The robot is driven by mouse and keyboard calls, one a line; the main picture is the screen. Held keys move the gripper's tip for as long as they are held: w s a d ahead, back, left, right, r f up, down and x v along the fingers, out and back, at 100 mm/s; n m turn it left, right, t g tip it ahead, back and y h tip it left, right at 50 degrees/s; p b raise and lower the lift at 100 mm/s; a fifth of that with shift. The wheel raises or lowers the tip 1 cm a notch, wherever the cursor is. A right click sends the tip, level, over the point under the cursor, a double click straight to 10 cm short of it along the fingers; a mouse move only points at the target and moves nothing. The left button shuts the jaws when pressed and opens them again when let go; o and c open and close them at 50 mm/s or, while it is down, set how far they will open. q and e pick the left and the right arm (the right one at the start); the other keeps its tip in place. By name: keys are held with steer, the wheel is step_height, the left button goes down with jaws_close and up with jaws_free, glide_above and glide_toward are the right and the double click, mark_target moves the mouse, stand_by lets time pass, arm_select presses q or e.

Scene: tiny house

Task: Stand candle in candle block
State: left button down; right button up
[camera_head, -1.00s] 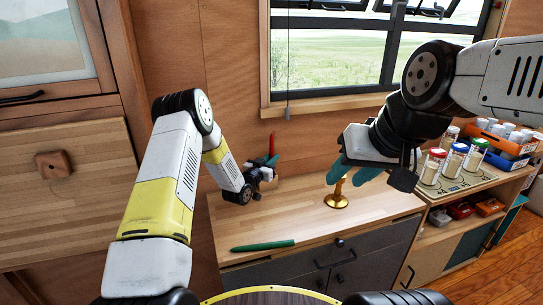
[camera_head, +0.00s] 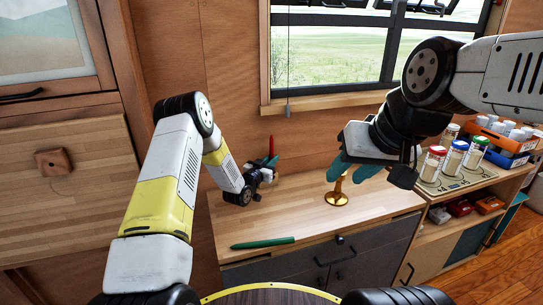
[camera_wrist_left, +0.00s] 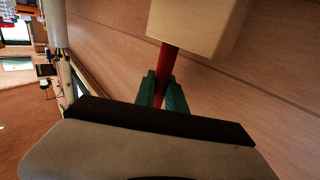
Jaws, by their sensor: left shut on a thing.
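My left gripper (camera_head: 262,178) is shut on a red candle (camera_head: 272,147), which stands upright above it near the back wall. The left wrist view shows the candle (camera_wrist_left: 164,72) between the green fingers (camera_wrist_left: 162,92). There, the candle's far end meets a pale wooden block (camera_wrist_left: 195,22); I cannot tell whether it is seated in it or just overlaps it. The block is not clear in the head view, behind the gripper. My right gripper (camera_head: 352,172) has its teal fingers apart, close to the top of a brass candlestick (camera_head: 337,199) standing on the counter.
A green candle (camera_head: 262,243) lies near the front edge of the wooden counter (camera_head: 300,215). Spice jars (camera_head: 455,160) and an orange crate (camera_head: 508,140) stand at right. The counter middle is clear. The window (camera_head: 340,55) is behind.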

arm_select(q)
steer(key=c, duration=1.3)
jaws_free()
steer(key=shift+v, duration=3.9)
